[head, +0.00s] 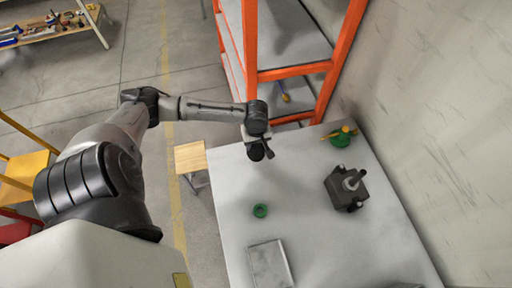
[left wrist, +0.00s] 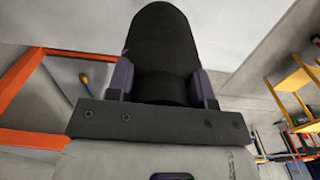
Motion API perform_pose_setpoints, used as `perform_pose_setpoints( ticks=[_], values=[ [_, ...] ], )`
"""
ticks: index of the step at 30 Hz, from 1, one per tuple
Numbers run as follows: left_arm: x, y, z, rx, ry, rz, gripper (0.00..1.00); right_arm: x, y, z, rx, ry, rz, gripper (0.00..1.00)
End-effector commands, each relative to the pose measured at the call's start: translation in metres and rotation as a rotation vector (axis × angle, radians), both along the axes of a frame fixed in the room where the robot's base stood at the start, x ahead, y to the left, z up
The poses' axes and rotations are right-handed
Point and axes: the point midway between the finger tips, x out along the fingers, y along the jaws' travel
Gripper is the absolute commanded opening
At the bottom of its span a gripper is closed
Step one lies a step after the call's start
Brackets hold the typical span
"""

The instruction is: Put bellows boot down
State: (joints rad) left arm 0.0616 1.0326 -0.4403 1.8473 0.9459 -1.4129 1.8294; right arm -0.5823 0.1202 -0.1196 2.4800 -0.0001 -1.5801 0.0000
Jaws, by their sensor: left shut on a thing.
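My left gripper (left wrist: 163,84) is shut on the black bellows boot (left wrist: 165,45), which fills the space between the fingers in the left wrist view. In the head view my left gripper (head: 257,141) hangs over the far left corner of the white table, with the dark boot (head: 257,153) below it, small and partly hidden. I cannot tell how high it is above the table. A dark grey screw jack (head: 343,190) with a light metal screw on top stands on the right side of the table. My right gripper is not in view.
On the white table (head: 312,245) are a green ring (head: 260,211), a flat grey plate (head: 268,264) near the front and a green can with yellow parts (head: 340,139) at the back. An orange shelf rack (head: 292,72) stands behind.

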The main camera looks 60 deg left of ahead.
Motion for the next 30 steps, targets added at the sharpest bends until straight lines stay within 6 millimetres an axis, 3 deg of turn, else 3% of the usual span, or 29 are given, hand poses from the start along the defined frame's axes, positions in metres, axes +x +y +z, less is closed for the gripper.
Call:
perform_pose_setpoints(
  ticks=[12, 24, 25, 30],
  values=[
    [0.000, 0.000, -0.039, 0.000, 0.001, 0.001, 0.22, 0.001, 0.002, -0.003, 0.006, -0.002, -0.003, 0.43],
    [0.000, 0.000, -0.042, 0.000, 0.000, 0.000, 0.22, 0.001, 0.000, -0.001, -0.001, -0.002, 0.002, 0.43],
    [0.000, 0.000, -0.042, 0.000, 0.000, 0.000, 0.50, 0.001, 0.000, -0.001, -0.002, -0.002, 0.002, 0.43],
    [0.000, 0.000, -0.042, 0.000, 0.000, 0.000, 0.67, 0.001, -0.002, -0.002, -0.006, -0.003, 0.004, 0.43]
  ],
)
